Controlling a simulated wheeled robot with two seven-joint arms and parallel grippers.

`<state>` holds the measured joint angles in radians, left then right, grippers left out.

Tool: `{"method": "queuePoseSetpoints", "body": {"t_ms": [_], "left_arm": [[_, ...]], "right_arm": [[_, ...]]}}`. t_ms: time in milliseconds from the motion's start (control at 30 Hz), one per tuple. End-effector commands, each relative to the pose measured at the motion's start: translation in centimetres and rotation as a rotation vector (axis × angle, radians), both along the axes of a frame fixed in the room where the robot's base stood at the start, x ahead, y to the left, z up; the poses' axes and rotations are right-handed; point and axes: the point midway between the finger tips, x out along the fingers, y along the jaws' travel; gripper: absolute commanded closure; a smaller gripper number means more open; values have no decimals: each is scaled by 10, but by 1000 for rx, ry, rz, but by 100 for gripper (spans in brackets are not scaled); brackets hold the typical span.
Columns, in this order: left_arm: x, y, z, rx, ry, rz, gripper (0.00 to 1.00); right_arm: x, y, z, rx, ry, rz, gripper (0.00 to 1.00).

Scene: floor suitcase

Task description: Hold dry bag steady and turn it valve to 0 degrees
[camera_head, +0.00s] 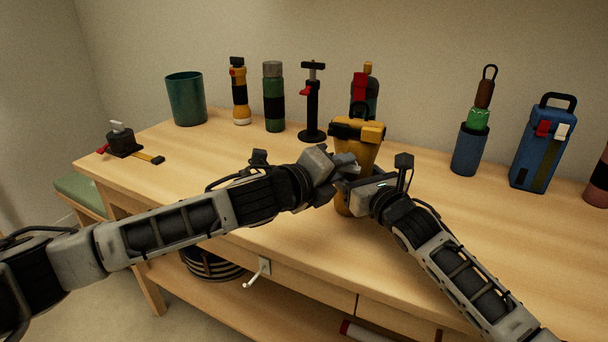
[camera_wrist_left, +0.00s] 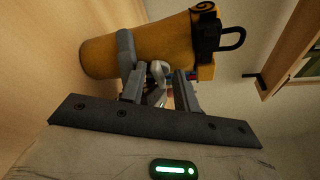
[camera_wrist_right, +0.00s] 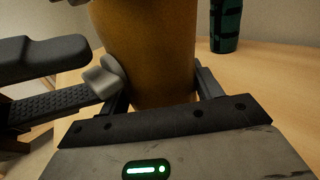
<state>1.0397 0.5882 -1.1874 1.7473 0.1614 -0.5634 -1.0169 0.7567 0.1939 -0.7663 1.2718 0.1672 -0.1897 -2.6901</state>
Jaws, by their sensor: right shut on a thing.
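The dry bag (camera_head: 358,128) is a yellow-orange upright cylinder with a black and yellow top, near the table's front. My right gripper (camera_head: 349,187) is shut around its lower body; the right wrist view shows the bag (camera_wrist_right: 150,50) between the fingers. My left gripper (camera_head: 350,168) is beside the bag, just above the right one. In the left wrist view its fingers (camera_wrist_left: 158,88) stand apart close to the bag (camera_wrist_left: 155,48), with a pale grey piece showing between them. I cannot tell whether that piece is the valve. The valve is not clearly visible; the arms cover the bag's front.
Behind stand a teal cup (camera_head: 186,98), a flashlight (camera_head: 240,95), a green bottle (camera_head: 273,97) and a black pump (camera_head: 312,105). A blue holder (camera_head: 469,150) and a blue cooler (camera_head: 541,150) stand right. A black device with a red lever (camera_head: 123,142) lies left.

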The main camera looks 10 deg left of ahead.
Motion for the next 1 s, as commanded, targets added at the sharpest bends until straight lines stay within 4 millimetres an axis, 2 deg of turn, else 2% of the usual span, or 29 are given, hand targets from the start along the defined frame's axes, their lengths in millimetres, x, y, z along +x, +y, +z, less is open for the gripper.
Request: {"method": "queuePoseSetpoints", "body": {"t_ms": [267,700,1000], "left_arm": [[-4,-3,9,444,-103,0,69],[-79,35,33,422,-97,-1,69],[-102,47,42,421,-95,-2,69]], "right_arm": [[0,0,-1,0,2,0,68],[0,0,-1,-2,3,-1,68],[0,0,-1,-1,2,-1,68]]}}
